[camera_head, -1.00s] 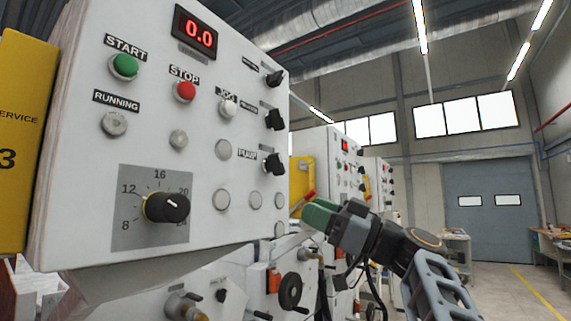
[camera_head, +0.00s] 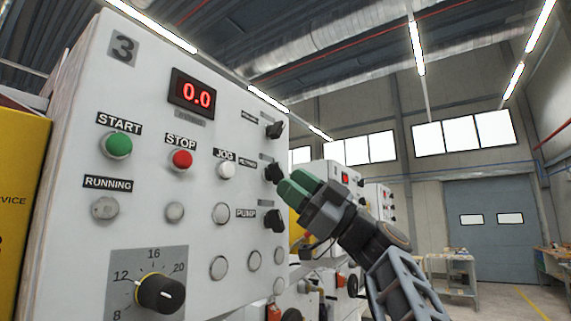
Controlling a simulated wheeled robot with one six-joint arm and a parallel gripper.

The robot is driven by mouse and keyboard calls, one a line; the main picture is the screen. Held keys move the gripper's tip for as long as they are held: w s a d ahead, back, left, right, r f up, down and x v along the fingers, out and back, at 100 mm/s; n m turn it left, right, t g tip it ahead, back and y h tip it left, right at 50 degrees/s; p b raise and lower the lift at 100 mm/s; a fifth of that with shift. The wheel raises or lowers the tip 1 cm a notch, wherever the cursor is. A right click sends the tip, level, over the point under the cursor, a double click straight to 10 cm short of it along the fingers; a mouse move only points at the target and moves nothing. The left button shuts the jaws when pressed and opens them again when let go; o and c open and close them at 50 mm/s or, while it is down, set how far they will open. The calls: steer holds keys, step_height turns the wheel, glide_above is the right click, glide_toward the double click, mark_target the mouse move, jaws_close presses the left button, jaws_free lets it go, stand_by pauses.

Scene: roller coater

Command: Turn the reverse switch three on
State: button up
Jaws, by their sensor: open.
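The white control panel (camera_head: 60,180) fills the left side and carries a "3" plate (camera_head: 124,48) at its top left. Three black rotary switches are in a column near its right edge: an upper switch (camera_head: 274,130), a middle switch (camera_head: 273,173) and a lower switch (camera_head: 273,221) labelled PUMP. The upper and middle labels are too small to read, so I cannot tell which is the reverse switch. My gripper (camera_head: 298,187) has green fingertips. It is open and empty, just right of the middle switch in the picture; I cannot tell whether it touches it.
The panel also holds a green START button (camera_head: 118,145), a red STOP button (camera_head: 183,160), a white JOG button (camera_head: 226,170), a red "0.0" display (camera_head: 192,93) and a black dial (camera_head: 160,293). More panels stand behind my gripper. Open floor lies at the right.

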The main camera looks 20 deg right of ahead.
mark_target(277, 174)
steer(key=shift+p+x, duration=0.5)
steer(key=shift+x, duration=0.75)
steer(key=shift+c, duration=0.3)
jaws_close()
